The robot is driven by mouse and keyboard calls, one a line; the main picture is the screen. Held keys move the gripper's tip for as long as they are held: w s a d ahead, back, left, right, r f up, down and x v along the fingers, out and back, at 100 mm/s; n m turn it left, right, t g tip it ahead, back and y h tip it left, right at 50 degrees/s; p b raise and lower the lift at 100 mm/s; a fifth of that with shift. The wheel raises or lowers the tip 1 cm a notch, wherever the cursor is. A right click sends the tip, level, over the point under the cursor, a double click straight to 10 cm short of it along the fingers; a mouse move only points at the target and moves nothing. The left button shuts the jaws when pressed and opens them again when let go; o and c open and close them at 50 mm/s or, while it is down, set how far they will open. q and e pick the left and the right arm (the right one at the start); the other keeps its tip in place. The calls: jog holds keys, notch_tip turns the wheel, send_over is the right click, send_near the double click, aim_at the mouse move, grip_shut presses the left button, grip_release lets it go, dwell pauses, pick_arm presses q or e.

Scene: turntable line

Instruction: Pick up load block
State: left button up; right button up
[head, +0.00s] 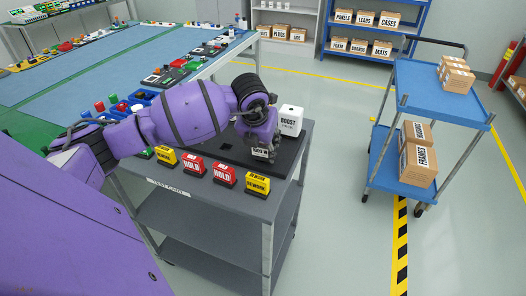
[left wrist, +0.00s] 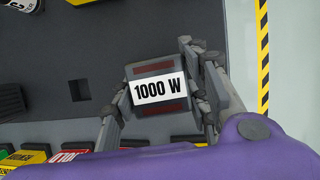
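The load block (left wrist: 159,88) is a dark grey block with a white label reading 1000 W and dark red strips above and below it. It sits between the two fingers of my left gripper (left wrist: 163,100) in the left wrist view, one finger close along each side. Whether both fingers press on it cannot be told. In the head view my left gripper (head: 262,140) is over the dark board at the cart's right end, and the block (head: 260,153) shows only partly below it. Whether the block touches the board is hidden. My right gripper is in neither view.
A white BOOST block (head: 290,121) stands just behind my left gripper. Red HOLD blocks (head: 224,175) and yellow REWORK blocks (head: 257,184) line the grey cart's (head: 215,205) front edge. A blue trolley (head: 428,92) with boxes stands right, across clear floor. The board has an empty square recess (left wrist: 79,92).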

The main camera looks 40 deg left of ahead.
pick_arm(q)
jog(key=c, duration=0.8)
jog(key=shift+r, duration=0.1)
grip_shut()
jog(key=shift+w+r, duration=0.1)
jog(key=shift+r, duration=0.55)
jog(key=s+d+r, duration=0.3)
jog(key=s+r, duration=0.8)
jog(key=s, duration=0.2)
jog(key=shift+s+d+r, duration=0.15)
jog(key=shift+s+r, duration=0.15)
jog(key=shift+s, duration=0.1)
